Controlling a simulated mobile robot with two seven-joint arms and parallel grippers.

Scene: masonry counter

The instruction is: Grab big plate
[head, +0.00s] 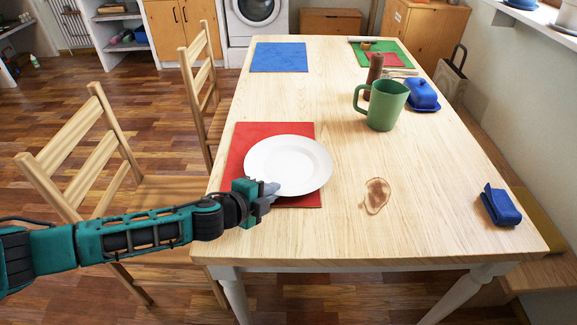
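The big white plate (292,163) lies on a red placemat (237,148) at the near left of the wooden table. My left gripper (269,190) comes in from the left, with its grey fingertips at the plate's near-left rim. The fingers overlap the rim in the picture. I cannot tell whether they touch or grip it, or how far apart they are. My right gripper is out of view.
A green jug (386,106) stands right of the plate, beside a brown grinder (374,68) and a blue butter dish (422,94). Chairs (84,160) line the left side.

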